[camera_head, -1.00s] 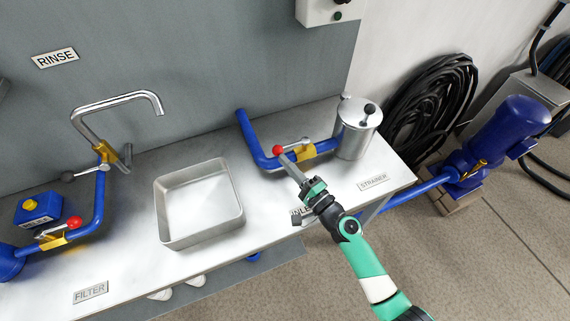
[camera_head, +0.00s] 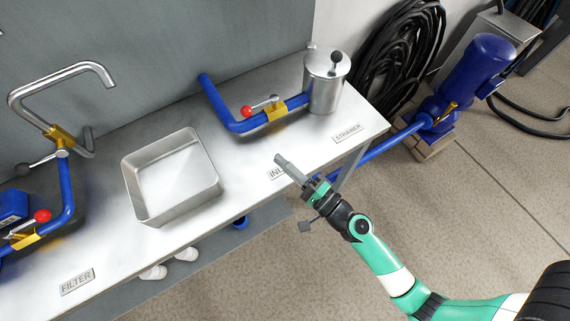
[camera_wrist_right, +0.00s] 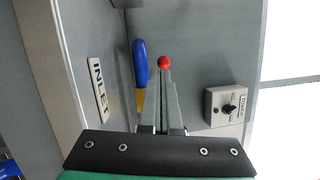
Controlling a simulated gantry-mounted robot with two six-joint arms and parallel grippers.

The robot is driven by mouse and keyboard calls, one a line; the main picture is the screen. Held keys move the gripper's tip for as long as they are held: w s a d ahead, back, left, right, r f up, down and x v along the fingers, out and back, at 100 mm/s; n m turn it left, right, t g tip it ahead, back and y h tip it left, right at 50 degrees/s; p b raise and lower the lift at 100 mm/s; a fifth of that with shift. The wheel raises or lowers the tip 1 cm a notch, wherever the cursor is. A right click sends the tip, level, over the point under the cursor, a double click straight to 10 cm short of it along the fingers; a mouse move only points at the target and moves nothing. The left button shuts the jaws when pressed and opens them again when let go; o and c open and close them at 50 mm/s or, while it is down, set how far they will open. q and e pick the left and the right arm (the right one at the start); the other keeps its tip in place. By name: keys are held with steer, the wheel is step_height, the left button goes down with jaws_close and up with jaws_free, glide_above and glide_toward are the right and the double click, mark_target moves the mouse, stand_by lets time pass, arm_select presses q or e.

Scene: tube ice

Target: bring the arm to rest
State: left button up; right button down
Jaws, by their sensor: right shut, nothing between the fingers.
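My right gripper (camera_head: 283,163) is shut and empty. It hangs over the front edge of the bench by the INLET label (camera_head: 277,174), which it partly covers in the head view. The red-knobbed valve lever (camera_head: 247,112) on the blue inlet pipe (camera_head: 238,126) stands behind it, apart from the fingertips. In the right wrist view the shut fingers (camera_wrist_right: 161,75) point toward the red knob (camera_wrist_right: 164,62), with the INLET label (camera_wrist_right: 98,90) to the left. My left gripper is not in view.
A steel strainer pot (camera_head: 326,80) stands at the bench's right end. A square steel tray (camera_head: 212,190) sits mid-bench. A bent steel spout (camera_head: 62,88) and another red-knobbed valve (camera_head: 42,216) are at the left. A blue pump (camera_head: 482,70) stands on the floor; the floor at lower right is clear.

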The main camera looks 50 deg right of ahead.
steer(key=shift+s+a, duration=0.1)
steer(key=shift+s, duration=0.15)
steer(key=shift+w, duration=0.1)
